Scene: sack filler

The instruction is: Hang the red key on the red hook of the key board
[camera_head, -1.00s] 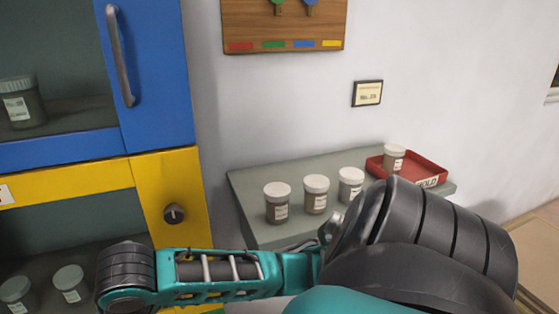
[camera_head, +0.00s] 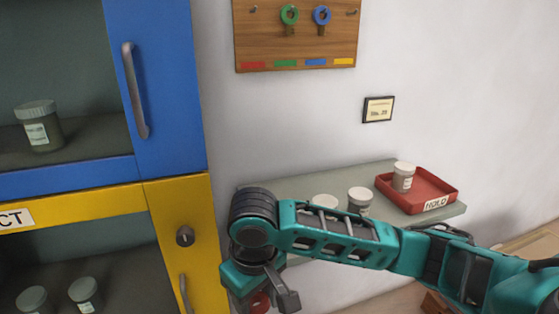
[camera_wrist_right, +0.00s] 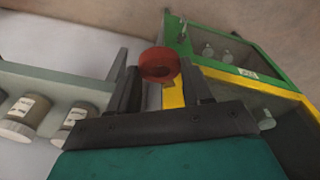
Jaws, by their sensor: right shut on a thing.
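The red key (camera_wrist_right: 159,64) shows as a red ring at the tips of my right gripper (camera_wrist_right: 160,78) in the right wrist view. The gripper is shut on it. In the head view, the right gripper (camera_head: 272,296) points down in front of the yellow cabinet's right edge, with the red key (camera_head: 258,302) low beside it. The wooden key board (camera_head: 295,45) is on the wall, higher up. Its left hook (camera_head: 253,9), above the red label (camera_head: 253,66), is empty. The key's shaft is hard to see. My left gripper is out of view.
A green key (camera_head: 289,16) and a blue key (camera_head: 322,17) hang on the board's middle hooks. Below stand a grey shelf (camera_head: 290,187) with jars and a red tray (camera_head: 432,199). Blue and yellow cabinets with handles are at left.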

